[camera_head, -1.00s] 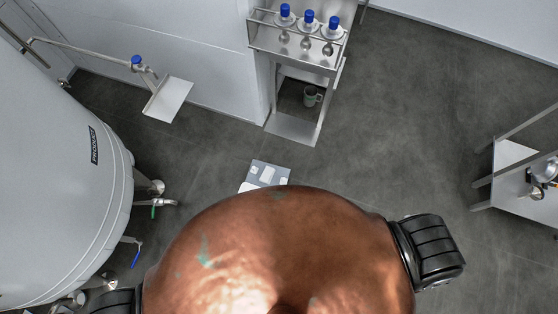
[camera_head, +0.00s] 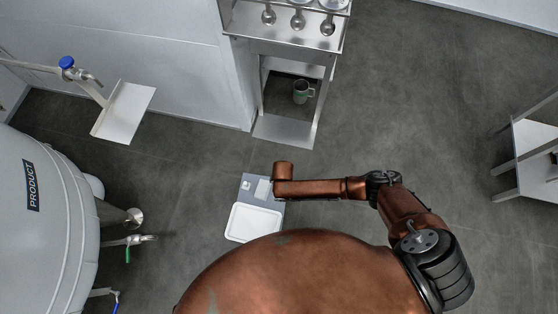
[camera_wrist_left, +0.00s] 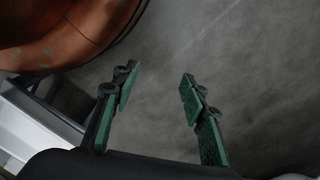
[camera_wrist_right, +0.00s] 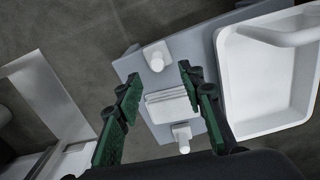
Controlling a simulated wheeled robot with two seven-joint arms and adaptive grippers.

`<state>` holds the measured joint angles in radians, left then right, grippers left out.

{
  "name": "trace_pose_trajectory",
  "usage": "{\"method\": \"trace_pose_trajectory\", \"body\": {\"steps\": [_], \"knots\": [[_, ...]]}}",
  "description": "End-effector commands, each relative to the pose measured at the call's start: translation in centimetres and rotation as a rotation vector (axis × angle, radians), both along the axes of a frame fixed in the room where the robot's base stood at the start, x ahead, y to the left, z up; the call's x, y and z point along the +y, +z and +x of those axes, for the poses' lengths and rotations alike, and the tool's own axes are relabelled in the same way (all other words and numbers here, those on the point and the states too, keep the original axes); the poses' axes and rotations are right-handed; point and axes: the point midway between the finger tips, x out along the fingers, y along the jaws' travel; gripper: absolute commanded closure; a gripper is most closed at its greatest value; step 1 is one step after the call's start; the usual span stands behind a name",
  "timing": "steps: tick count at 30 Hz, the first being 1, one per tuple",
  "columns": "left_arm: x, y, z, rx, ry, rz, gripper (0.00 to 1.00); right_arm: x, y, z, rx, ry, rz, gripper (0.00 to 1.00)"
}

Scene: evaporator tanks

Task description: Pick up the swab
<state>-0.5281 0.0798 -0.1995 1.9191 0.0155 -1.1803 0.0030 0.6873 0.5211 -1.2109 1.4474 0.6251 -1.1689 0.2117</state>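No thing is plainly recognisable as a swab. In the right wrist view a grey board (camera_wrist_right: 192,46) carries a white capped piece (camera_wrist_right: 156,57), a flat white stacked pack (camera_wrist_right: 168,105) and another small white piece (camera_wrist_right: 182,137); I cannot tell if one is the swab. My right gripper (camera_wrist_right: 160,77) is open and empty, its fingers pointing over the board, with the pack seen between them. In the head view the board (camera_head: 251,183) lies under my right wrist, which hides part of it. My left gripper (camera_wrist_left: 160,78) is open and empty above bare floor.
A steel stand (camera_head: 286,130) with a mug (camera_head: 302,91) is ahead. A large tank (camera_head: 40,235) stands left, a metal table (camera_head: 536,160) right.

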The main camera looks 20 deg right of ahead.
Motion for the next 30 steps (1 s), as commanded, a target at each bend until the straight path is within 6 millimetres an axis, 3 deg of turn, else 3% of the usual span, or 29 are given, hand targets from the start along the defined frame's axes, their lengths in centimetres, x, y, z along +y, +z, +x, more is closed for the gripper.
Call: {"method": "trace_pose_trajectory", "body": {"steps": [4, 13, 24, 30], "knots": [[-0.4, 1.6, 0.4, 0.0, 0.0, -0.006, 0.6, 0.0, -1.3, 0.0, 0.001, -0.001, 0.002, 0.64], [-0.8, 3.7, 0.9, -0.001, 0.0, -0.012, 0.6, -0.1, -2.3, 0.0, 0.0, -0.003, 0.002, 0.64], [-1.7, 9.9, 1.5, 0.0, 0.004, -0.029, 0.6, -0.5, -5.1, -0.1, 0.001, -0.002, 0.002, 0.64], [-2.4, 11.3, 2.2, -0.031, 0.001, -0.052, 0.6, -0.5, -7.0, -0.1, 0.0, -0.003, 0.001, 0.64]]}}
